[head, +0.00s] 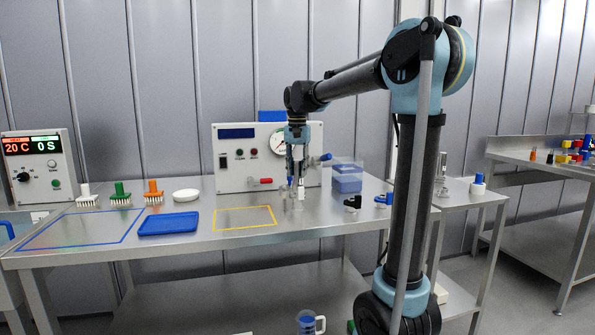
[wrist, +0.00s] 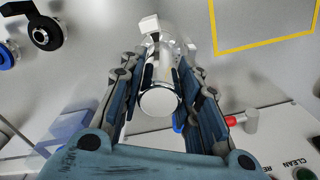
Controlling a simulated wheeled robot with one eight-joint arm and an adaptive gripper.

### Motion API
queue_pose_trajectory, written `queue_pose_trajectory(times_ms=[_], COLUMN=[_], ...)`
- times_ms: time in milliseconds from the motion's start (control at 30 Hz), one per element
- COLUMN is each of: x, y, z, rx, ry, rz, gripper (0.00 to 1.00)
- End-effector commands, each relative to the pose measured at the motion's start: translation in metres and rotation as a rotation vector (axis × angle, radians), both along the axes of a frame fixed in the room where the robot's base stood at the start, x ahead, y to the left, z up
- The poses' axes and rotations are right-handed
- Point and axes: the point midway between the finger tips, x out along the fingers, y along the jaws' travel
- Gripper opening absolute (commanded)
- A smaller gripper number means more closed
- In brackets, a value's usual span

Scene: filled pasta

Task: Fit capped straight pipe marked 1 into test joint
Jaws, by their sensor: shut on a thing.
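My gripper (wrist: 160,88) is shut on a pale straight pipe (wrist: 160,102), whose round end faces the wrist camera between the fingers. In the head view, my gripper (head: 297,170) points down over the table, and the pipe (head: 299,190) shows as a small white upright piece below it. A clear fitting with a white end (wrist: 150,23) lies just beyond the pipe in the wrist view. It may be the test joint. Whether the pipe touches it or sits in it cannot be told. No number is readable on the pipe.
The gauge panel (head: 230,166) stands behind, with a red-handled valve (head: 262,182) close by. A blue-filled clear tank (head: 347,181), a black fitting (head: 352,202) and a blue fitting (head: 383,199) are to the right. A yellow outline (head: 244,207), blue tray (head: 168,224) and brushes (head: 120,194) are left.

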Motion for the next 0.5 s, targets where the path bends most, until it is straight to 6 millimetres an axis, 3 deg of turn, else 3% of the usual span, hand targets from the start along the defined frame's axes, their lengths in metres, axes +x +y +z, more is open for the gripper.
queue_pose_trajectory(times_ms=[167, 200, 300, 500], x=[-0.0010, -0.0010, -0.0009, -0.0007], y=[-0.0003, -0.0003, -0.0002, -0.0002], z=[-0.0016, -0.0016, -0.0015, -0.0010], rx=[-0.001, -0.001, -0.001, -0.001], ry=[0.002, 0.002, 0.001, 0.001], rz=[0.000, 0.000, 0.000, 0.000], gripper=[0.02, 0.35, 0.54, 0.54])
